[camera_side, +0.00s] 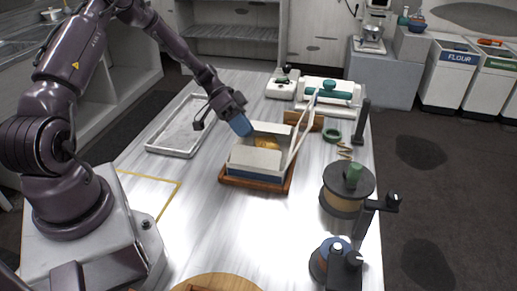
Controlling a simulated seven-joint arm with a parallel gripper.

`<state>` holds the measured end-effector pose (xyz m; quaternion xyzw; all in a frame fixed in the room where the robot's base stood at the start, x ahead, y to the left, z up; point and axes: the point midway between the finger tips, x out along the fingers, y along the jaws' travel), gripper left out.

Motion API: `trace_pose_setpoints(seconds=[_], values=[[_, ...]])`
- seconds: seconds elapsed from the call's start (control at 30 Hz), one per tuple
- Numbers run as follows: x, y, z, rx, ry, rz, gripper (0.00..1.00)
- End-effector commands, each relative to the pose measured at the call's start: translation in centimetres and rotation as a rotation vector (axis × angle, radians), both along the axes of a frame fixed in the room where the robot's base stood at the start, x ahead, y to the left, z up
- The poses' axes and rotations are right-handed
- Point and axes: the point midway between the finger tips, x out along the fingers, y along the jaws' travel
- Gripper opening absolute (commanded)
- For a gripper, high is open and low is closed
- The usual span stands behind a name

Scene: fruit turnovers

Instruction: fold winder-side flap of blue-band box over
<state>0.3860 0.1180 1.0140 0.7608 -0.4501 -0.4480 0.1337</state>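A white box with a blue band (254,174) sits on a wooden tray (226,181) near the middle of the table. Golden pastry shows inside its opening (267,143). A white flap (301,131) stands up steeply along the box's right side, the side towards the winder (347,189). A pale panel (256,160) covers the near part of the box top. My gripper (241,125), with a blue end, is above the box's far left corner, away from the raised flap. The view is too small to show whether its fingers are apart.
A metal tray (166,150) lies left of the box. A green ring (332,136), small brass-coloured pieces and a dark upright post (362,121) are to the right. A white device with a green roller (332,92) stands behind.

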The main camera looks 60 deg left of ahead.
Motion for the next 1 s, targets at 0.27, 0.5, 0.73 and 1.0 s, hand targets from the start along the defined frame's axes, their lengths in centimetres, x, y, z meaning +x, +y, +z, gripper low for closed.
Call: trace_pose_setpoints(seconds=[0.27, 0.5, 0.73, 1.0], values=[[1.0, -4.1, -2.8, -0.001, 0.001, -0.002, 0.28], [1.3, -5.3, -3.7, 0.000, 0.001, 0.001, 0.28], [1.3, -5.3, -3.7, 0.000, 0.001, 0.001, 0.28], [1.3, -5.3, -3.7, 0.001, 0.001, 0.001, 0.00]])
